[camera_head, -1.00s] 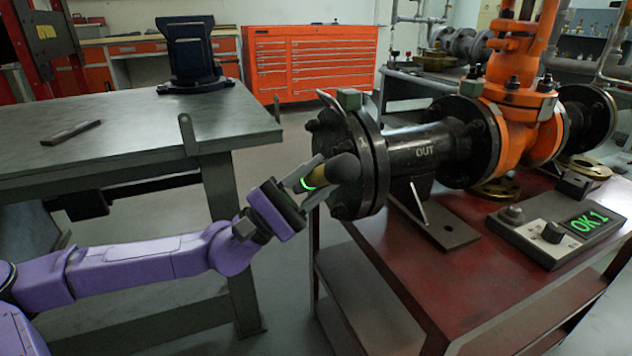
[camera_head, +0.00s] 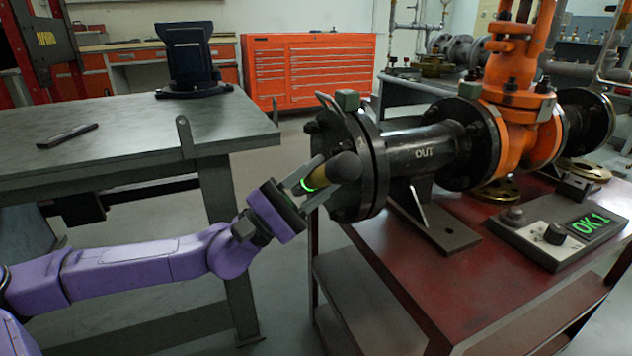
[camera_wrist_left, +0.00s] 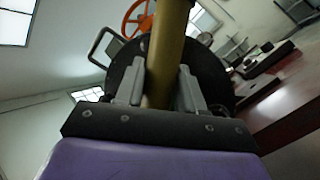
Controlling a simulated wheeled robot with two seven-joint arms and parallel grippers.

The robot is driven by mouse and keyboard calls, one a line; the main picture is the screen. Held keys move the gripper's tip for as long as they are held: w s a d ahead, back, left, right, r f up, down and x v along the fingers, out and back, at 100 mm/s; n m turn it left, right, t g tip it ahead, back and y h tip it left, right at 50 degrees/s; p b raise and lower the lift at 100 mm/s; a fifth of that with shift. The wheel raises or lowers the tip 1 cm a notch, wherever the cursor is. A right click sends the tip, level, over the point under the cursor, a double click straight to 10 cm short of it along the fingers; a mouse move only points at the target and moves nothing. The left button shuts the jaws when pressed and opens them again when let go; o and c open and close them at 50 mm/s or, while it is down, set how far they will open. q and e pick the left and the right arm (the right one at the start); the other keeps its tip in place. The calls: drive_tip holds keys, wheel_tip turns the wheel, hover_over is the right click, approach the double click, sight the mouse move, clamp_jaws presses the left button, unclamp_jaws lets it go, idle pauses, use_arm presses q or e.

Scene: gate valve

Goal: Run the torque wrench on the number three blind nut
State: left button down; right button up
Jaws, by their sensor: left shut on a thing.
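My left gripper (camera_head: 300,186) is shut on the torque wrench (camera_head: 318,178), a tool with a yellow-brown body, a dark rounded end and a lit green ring. The wrench lies against the face of the black blind flange (camera_head: 341,130) at the pipe's left end. In the left wrist view, the wrench body (camera_wrist_left: 167,45) stands between the two fingers (camera_wrist_left: 158,92) with the dark flange disc behind it. Several dark nuts sit around the flange rim. I cannot tell which is number three, and the wrench hides its contact point. My right gripper is out of view.
The orange gate valve (camera_head: 515,80) and black pipe marked OUT (camera_head: 424,150) stand on a red cart (camera_head: 440,280). A control box (camera_head: 560,235) there reads OK 1 in green. A grey workbench (camera_head: 120,140) carries a flat bar (camera_head: 67,136) and a vise (camera_head: 190,62).

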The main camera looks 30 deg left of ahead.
use_arm(q)
drive_tip(key=shift+w+d+b, duration=0.2)
drive_tip(key=shift+b, duration=0.35)
idle(0.9)
drive_tip(key=shift+s+a+p, duration=0.1)
drive_tip(key=shift+p, duration=0.2)
idle(0.9)
drive_tip(key=shift+r, duration=0.15)
idle(0.4)
